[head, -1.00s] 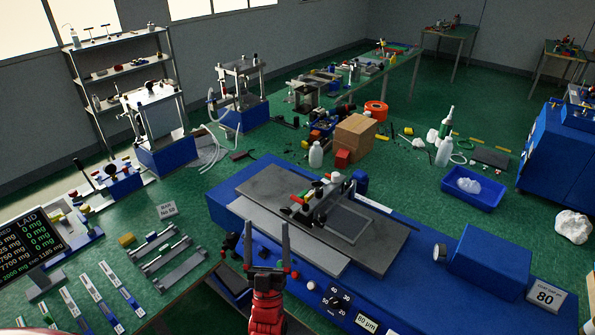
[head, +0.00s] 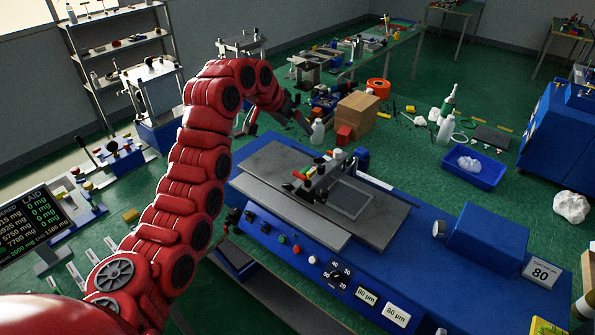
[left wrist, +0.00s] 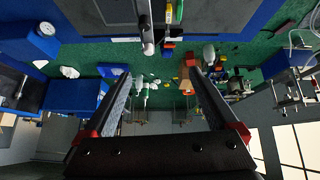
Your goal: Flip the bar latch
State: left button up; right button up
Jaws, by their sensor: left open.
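On the blue machine (head: 280,236), a dark clamp bar assembly (head: 322,181) with a red grip, black knobs and a white cap stands across the grey plates (head: 268,190). I cannot tell which part of it is the bar latch. My left gripper (head: 279,122) is past the machine's far left side, beyond the assembly and apart from it. Its fingers are spread and empty. In the left wrist view, the open fingers (left wrist: 158,73) frame the floor and loose items, while part of the assembly (left wrist: 147,35) hangs at the top. My right gripper is not in view.
A white bottle (head: 317,132) and a cardboard box (head: 357,115) stand close beyond my left gripper. A blue tray (head: 487,172) lies to the right. The machine's front has a dial (head: 338,275) and buttons. A blue box (head: 490,247) rises at its right end.

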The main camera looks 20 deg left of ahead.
pick_arm(q)
jog(key=s+a+g+y, duration=0.1)
jog(key=s+g, duration=0.2)
jog(key=s, duration=0.3)
jog(key=p, duration=0.7)
send_near(299, 175)
jog(key=shift+m, duration=0.4)
jog(key=x, duration=0.8)
jog(key=shift+w, duration=0.15)
jog(key=c, duration=1.4)
